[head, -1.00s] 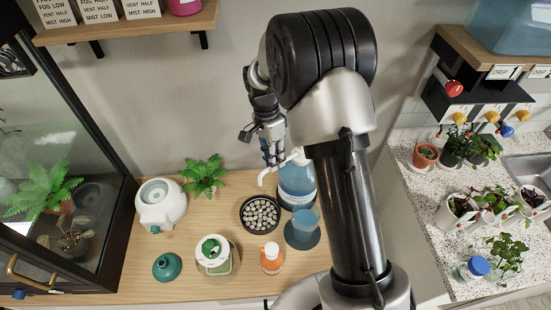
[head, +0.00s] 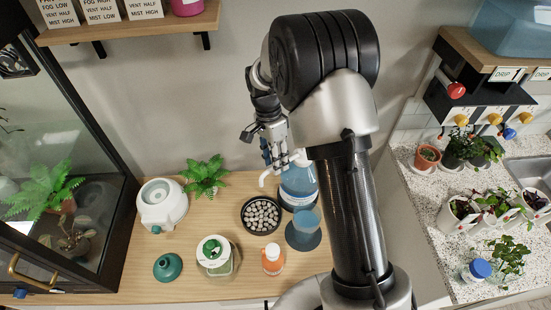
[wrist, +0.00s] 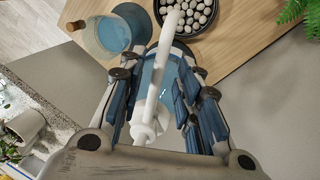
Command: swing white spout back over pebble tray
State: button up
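The white spout (wrist: 163,62) tops a blue bottle (head: 298,180) and points left in the head view (head: 268,178). In the wrist view its tip overlaps the near left rim of the pebble tray (wrist: 207,40), a round black dish of grey pebbles. The tray also shows in the head view (head: 246,224), below the spout tip. My gripper (wrist: 165,90) is above the bottle, fingers apart on both sides of the spout's base. It also shows in the head view (head: 275,160). Whether a finger touches the spout is unclear.
A blue cup (head: 303,222) stands right beside the tray. An orange bottle (head: 272,260), a green-capped jar (head: 217,255), a green funnel-like piece (head: 168,266), a white device (head: 161,204) and a fern (head: 205,174) share the wooden counter. A glass cabinet (head: 60,170) stands left.

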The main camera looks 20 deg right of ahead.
notch_tip(320, 180, up, 12)
jog(key=w, duration=0.2)
jog(key=shift+a, duration=0.35)
jog(key=s+r+n+t+b, duration=0.25)
jog(key=s+r+n, duration=0.35)
jog(key=s+r, duration=0.5)
jog(key=s+f+n+t, duration=0.2)
jog(key=s+n, duration=0.2)
jog(key=s, duration=0.4)
jog(key=s+f+n+t+b, duration=0.1)
jog(key=s+f+n+t, duration=0.1)
jog(key=s, duration=0.7)
jog(key=shift+s+a+f+n+y, duration=0.25)
jog(key=shift+f+n, duration=0.5)
jog(key=shift+n, duration=0.45)
